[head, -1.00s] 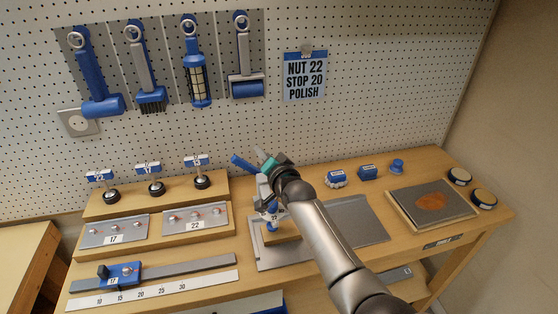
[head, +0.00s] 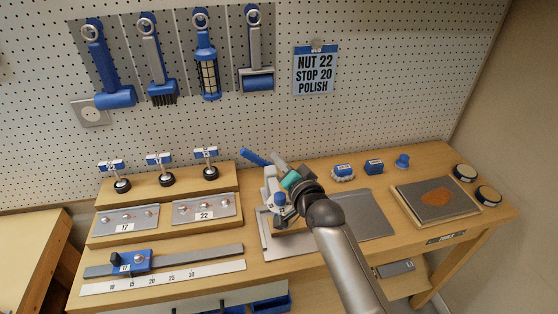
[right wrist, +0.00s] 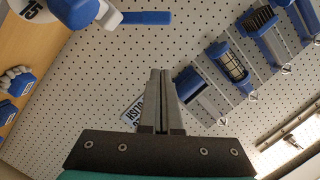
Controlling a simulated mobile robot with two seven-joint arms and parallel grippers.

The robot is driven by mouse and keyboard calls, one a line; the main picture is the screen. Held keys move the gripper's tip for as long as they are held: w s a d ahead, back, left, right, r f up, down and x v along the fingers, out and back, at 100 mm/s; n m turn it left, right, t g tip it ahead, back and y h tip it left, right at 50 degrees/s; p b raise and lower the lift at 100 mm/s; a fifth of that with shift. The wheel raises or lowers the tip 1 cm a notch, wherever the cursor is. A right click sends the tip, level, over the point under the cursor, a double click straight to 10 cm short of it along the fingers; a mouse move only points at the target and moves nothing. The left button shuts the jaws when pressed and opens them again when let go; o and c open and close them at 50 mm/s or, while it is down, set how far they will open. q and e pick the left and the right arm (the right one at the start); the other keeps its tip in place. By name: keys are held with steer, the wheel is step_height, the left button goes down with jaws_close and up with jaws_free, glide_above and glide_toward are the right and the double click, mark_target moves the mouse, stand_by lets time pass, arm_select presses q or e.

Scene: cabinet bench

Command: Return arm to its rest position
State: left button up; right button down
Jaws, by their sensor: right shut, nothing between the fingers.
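My right arm reaches in from the lower right of the head view. Its gripper (head: 278,165) is by the clamp fixture on the bench, on the right side of the fixture's blue lever (head: 254,158). In the right wrist view the two grey fingers (right wrist: 160,78) are shut together with nothing between them, and the pegboard lies behind them. A blue lever (right wrist: 147,18) shows there above the fingertips, apart from them. The arm and wrist partly hide the fixture and its grey plate (head: 270,247). My left gripper is not in view.
The bench (head: 408,243) holds a stop rail (head: 200,258), labelled plates and upright studs at left. Blue-topped items (head: 374,166), a board with a brown patch (head: 436,198) and round pads (head: 488,195) stand at right. Tools and a sign (head: 315,72) hang on the pegboard.

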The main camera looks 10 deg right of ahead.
steer(key=s+d+f+n+g+h, duration=0.1)
steer(key=s+d+f+n+g, duration=0.2)
steer(key=s, duration=0.9)
steer(key=s+d+f+n+g+h, duration=0.1)
steer(key=s+f+n+g, duration=0.3)
steer(key=s, duration=0.8)
steer(key=s+d+f+n+g+h, duration=0.1)
steer(key=s+d+f+n+g, duration=0.3)
steer(key=s, duration=0.8)
step_height(320, 180, down, 26)
steer(key=a+m+g+b, duration=0.1)
steer(key=a+g+b, duration=0.1)
steer(key=b, duration=0.4)
steer(key=s+d+f+g+b, duration=0.1)
steer(key=s+f+b, duration=0.4)
steer(key=s+f, duration=1.1)
step_height(320, 180, down, 4)
steer(key=shift+s+d+f+g+h, duration=0.1)
steer(key=shift+s+d+g+h, duration=0.25)
steer(key=shift+d, duration=0.45)
